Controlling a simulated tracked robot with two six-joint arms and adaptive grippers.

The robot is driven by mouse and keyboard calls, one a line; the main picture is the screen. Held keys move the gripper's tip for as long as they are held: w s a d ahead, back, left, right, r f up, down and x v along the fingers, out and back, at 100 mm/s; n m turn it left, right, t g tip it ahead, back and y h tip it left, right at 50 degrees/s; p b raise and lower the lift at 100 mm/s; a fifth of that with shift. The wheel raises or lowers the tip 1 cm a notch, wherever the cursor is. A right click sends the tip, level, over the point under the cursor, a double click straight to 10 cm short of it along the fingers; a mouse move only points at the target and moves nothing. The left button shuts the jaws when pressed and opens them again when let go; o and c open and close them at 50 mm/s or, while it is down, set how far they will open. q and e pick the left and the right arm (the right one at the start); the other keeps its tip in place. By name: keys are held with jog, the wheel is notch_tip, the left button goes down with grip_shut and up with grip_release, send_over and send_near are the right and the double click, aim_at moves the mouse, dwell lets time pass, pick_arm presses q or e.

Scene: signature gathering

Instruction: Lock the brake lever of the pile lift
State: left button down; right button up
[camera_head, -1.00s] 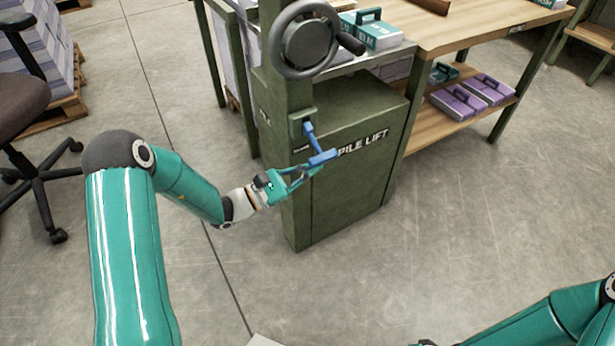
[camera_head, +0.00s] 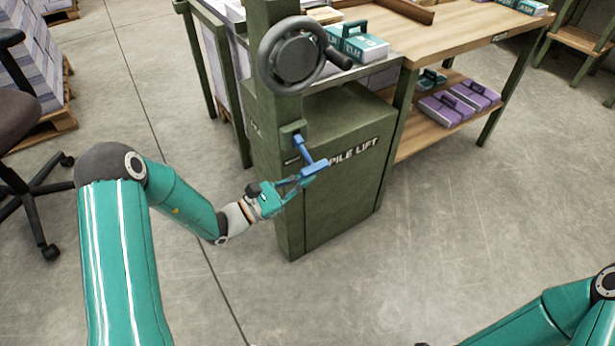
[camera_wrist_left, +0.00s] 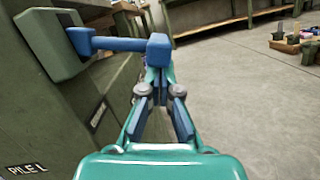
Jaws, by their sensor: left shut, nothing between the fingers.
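The pile lift (camera_head: 345,195) is a dark green cabinet and column with its name in white letters. Its blue brake lever (camera_head: 305,151) slopes down to the right from a green bracket (camera_head: 292,133) and ends in a crosswise blue handle (camera_head: 314,168). My left gripper (camera_head: 301,182) is at the handle, its fingers shut with nothing between them. In the left wrist view the lever (camera_wrist_left: 120,44) reaches across to the fingertips (camera_wrist_left: 157,78), and its end block overlaps them. Whether they touch is unclear. My right arm shows at the lower right, its gripper out of view.
A dark handwheel (camera_head: 292,55) sits on the column above the lever. A wooden table (camera_head: 450,30) with boxes and a lower shelf stands behind to the right. An office chair (camera_head: 25,150) is at the left. The floor in front is clear.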

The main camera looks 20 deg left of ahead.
pick_arm(q)
jog(key=r+n+p, duration=0.2)
jog(key=n+p, duration=0.1)
jog(key=d+r+n+t+y+p, duration=0.1)
jog(key=r+n+p, duration=0.1)
jog(key=p, duration=0.2)
jog(key=s+r+n+y+p, duration=0.1)
jog(key=r+n+p, duration=0.1)
jog(key=n+p, duration=0.1)
jog(key=shift+s+d+n+t+p, duration=0.1)
jog(key=shift+d+n+t+p, duration=0.2)
jog(key=shift+t, duration=0.1)
jog(key=shift+r+n+y+p, duration=0.3)
jog(key=shift+r+n+p, duration=0.15)
jog(key=shift+n+p, duration=0.3)
jog(key=shift+r+p, duration=0.3)
jog(key=shift+p, duration=0.2)
notch_tip(320, 180, down, 5)
jog(key=s+d+b, duration=0.1)
jog(key=d+b, duration=0.1)
jog(key=b, duration=0.1)
jog(key=p, duration=0.1)
send_near(310, 174)
jog(key=shift+s+d+r, duration=0.15)
jog(key=shift+s+d, duration=0.45)
jog(key=shift+d, duration=0.05)
